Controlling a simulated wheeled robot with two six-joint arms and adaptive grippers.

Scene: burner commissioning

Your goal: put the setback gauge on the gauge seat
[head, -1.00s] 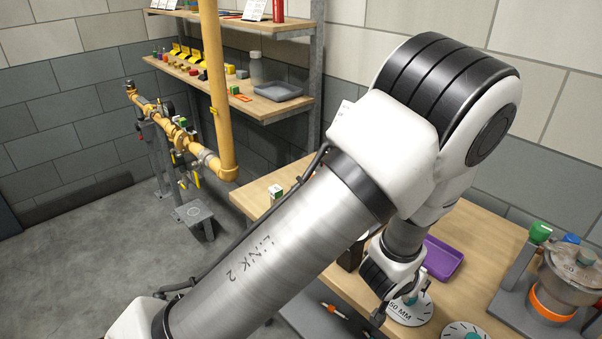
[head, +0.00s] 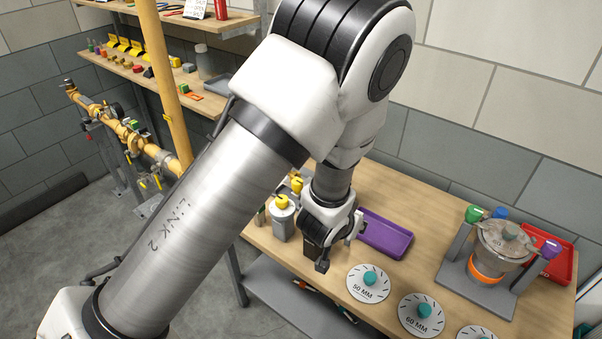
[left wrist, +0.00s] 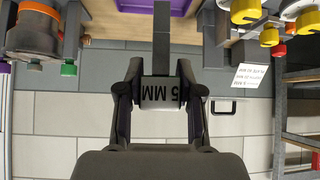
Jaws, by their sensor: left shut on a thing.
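My left gripper (head: 322,258) is above the wooden table, left of the purple tray. In the left wrist view, my left gripper (left wrist: 161,88) is shut on the setback gauge (left wrist: 161,40), a dark grey bar with a white label between the fingers. The visible part of the label reads "5 MM", upside down. In the head view the gauge is largely hidden by the gripper and hard to tell from the dark fingers. I cannot pick out the gauge seat for certain. My right gripper is not in view.
Right of the gripper are a purple tray (head: 384,236), white discs marked 50 MM (head: 364,291) and 60 MM (head: 411,319), a burner (head: 502,245) in a grey stand and a red tray (head: 561,264). A grey canister with yellow top (head: 283,219) stands close left. A yellow pipe (head: 165,85) rises behind.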

